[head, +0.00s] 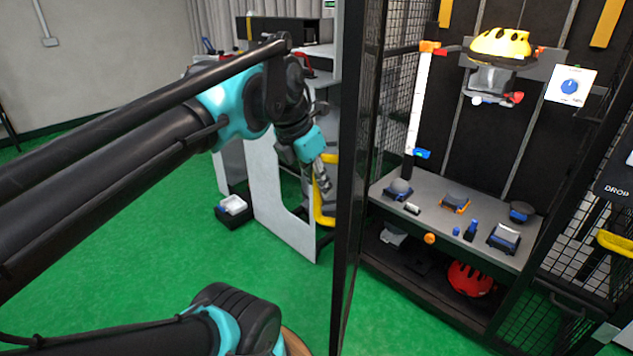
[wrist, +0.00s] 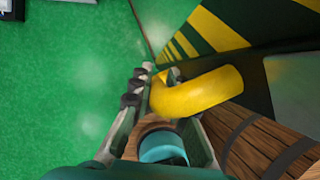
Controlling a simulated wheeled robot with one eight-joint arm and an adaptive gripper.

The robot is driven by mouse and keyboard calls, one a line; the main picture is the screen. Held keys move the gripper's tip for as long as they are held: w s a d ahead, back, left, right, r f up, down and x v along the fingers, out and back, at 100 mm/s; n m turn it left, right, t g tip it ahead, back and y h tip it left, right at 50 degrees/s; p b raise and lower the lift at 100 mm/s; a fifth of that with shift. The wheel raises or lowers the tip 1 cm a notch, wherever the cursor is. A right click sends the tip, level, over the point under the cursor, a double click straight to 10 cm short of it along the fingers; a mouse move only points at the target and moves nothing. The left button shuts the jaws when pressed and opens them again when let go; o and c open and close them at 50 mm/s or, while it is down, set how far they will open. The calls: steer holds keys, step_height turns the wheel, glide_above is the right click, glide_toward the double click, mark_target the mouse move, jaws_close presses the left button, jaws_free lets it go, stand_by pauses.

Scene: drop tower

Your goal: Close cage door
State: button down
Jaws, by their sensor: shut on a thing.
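The cage door (head: 351,150) stands open and shows nearly edge-on as a tall dark frame in the middle of the head view. Its yellow handle (head: 319,214) is on the left side of the door. My gripper (head: 327,190) is at this handle, shut on it. In the wrist view the curved yellow handle (wrist: 207,91) lies between the fingers of my gripper (wrist: 172,98). Part of the grip is hidden by the fingers in the head view.
The open cage holds a grey shelf (head: 400,215) with small items, a yellow helmet (head: 500,43) above and a red helmet (head: 470,280) below. A black box (head: 234,215) is on the green floor (head: 120,220), mostly free at left. A wooden cylinder (wrist: 255,155) is beside my gripper.

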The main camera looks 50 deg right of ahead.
steer(key=shift+a+f, duration=0.15)
steer(key=shift+a, duration=0.1)
steer(key=c, duration=1.4)
jaws_free()
steer(key=shift+s, duration=0.1)
steer(key=shift+c, duration=0.2)
steer(key=v, duration=1.2)
steer(key=shift+c, duration=0.3)
